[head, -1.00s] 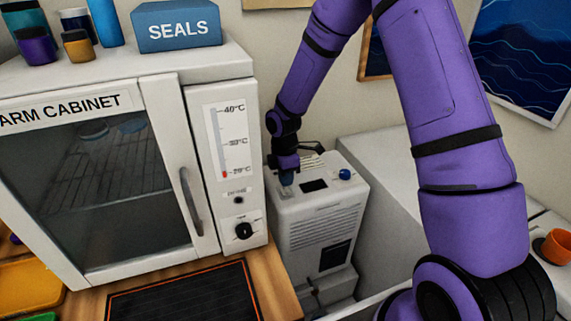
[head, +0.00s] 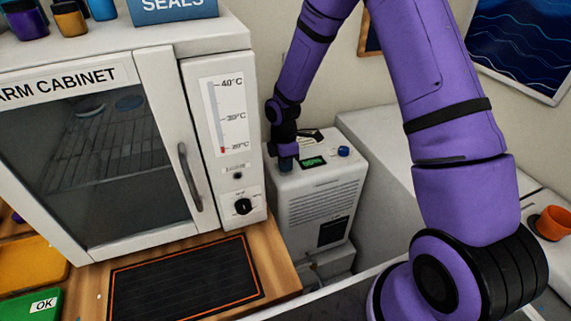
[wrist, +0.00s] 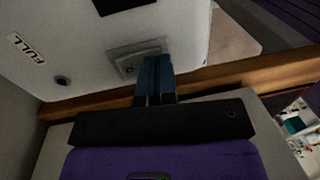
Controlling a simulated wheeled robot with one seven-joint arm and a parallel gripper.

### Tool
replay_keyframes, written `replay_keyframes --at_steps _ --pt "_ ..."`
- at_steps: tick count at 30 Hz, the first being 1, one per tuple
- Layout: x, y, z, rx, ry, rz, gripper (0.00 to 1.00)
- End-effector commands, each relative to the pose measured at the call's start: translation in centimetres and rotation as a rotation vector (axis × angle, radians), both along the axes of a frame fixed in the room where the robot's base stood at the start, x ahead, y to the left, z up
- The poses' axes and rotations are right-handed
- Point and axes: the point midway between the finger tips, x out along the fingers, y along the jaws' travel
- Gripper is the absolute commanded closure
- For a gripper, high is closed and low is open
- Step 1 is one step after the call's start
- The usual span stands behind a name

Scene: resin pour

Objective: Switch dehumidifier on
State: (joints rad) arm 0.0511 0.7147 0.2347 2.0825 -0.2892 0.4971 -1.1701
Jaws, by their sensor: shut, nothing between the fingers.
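The dehumidifier (head: 318,198) is a white box with a vented front, standing right of the warm cabinet. A small display (head: 312,162) on its top is lit green, and a blue knob (head: 343,151) sits to the right of it. My gripper (head: 286,163) is shut and empty, pointing down at the left part of the dehumidifier's top. In the wrist view my blue fingertips (wrist: 155,75) are together over a grey switch plate (wrist: 130,62) and hide part of it. Whether they touch it I cannot tell. A FULL label (wrist: 27,48) is also on the top.
The warm cabinet (head: 155,61) stands close on the left, with a handle and a black dial. A wooden bench with a black mat (head: 185,280) lies in front. A white surface with an orange cup (head: 553,222) is at the right.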

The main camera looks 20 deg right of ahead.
Motion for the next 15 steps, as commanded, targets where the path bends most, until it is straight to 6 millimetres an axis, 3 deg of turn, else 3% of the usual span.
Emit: replay_keyframes --at_steps 15 --pt "1.4 0.0 0.6 0.0 0.0 -0.001 1.0"
